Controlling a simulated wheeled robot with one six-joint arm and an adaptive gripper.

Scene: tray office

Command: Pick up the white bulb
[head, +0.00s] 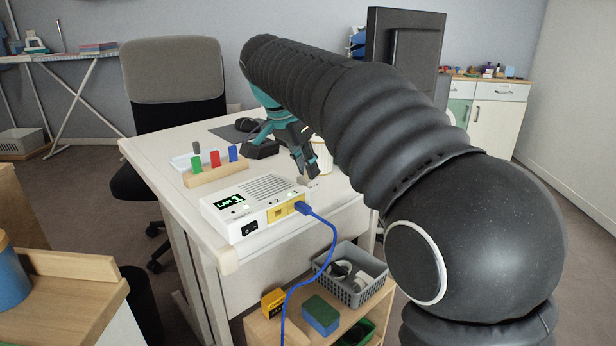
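I cannot make out a white bulb for certain in the head view. My gripper (284,160), teal with black fingertips, points down over the white desk (160,155), behind the router box. Its fingers look spread apart, and I see nothing between them. My black arm reaches in from the right and covers part of the desk. A pale ribbed cup-like object (322,155) stands just right of the fingers, partly hidden by my arm. A small light thing (308,183) lies below the right fingertip, too small to identify.
A white router box (230,213) with a blue cable (331,240) sits at the desk's front. A wooden block holder (217,174) stands behind it. A monitor (405,50) is at the back right. A grey basket (350,290) sits on a low shelf in front.

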